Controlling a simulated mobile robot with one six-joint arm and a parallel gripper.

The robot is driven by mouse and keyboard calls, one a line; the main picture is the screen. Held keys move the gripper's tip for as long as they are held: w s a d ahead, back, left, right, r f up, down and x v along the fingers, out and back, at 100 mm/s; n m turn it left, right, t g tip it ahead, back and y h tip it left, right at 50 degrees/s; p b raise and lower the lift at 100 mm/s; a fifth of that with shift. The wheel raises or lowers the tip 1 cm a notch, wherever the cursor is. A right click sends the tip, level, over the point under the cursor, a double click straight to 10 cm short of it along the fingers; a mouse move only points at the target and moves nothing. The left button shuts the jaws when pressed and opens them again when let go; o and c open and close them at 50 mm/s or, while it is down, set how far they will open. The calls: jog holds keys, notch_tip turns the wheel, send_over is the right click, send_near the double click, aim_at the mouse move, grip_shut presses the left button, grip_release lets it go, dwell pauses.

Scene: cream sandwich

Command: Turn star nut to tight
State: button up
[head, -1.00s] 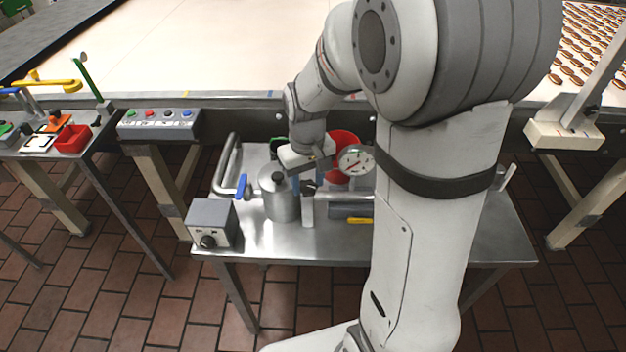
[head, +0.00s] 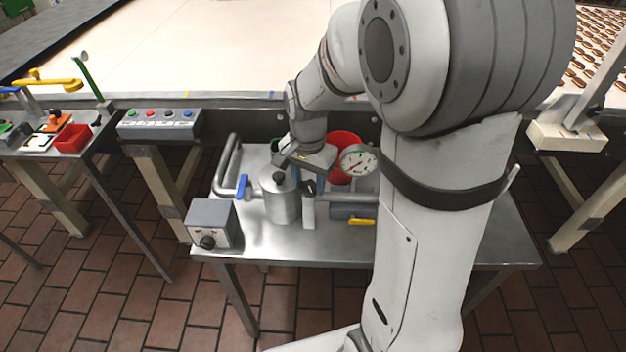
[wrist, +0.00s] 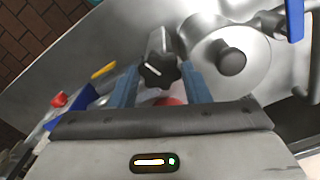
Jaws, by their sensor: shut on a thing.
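The star nut (wrist: 158,70) is a black lobed knob on the end of a pale grey post (wrist: 160,42). In the wrist view it sits between the two blue fingers of my gripper (wrist: 158,75), which is shut on it. In the head view the star nut (head: 309,187) tops the short post in front of my wrist. My fingertips are largely hidden there. I cannot read how tight the nut is.
A steel canister (head: 281,203) with a black knob stands just left of the post. A dial gauge (head: 357,161) and red bucket (head: 346,143) are close on the right and behind. A grey control box (head: 213,226) sits at the steel table's front left corner.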

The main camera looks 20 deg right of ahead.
aim_at(310, 188)
jog(key=shift+s+f+m, duration=0.1)
jog(key=shift+m, duration=0.85)
jog(key=shift+s+f+m, duration=0.1)
jog(key=shift+m, duration=0.85)
jog(key=o, duration=0.8)
jog(key=shift+d+r, duration=0.1)
jog(key=shift+d, duration=0.05)
jog(key=shift+o, duration=0.8)
jog(key=shift+w, duration=0.1)
jog(key=shift+r, duration=0.15)
jog(key=shift+r, duration=0.3)
notch_tip(310, 188, up, 7)
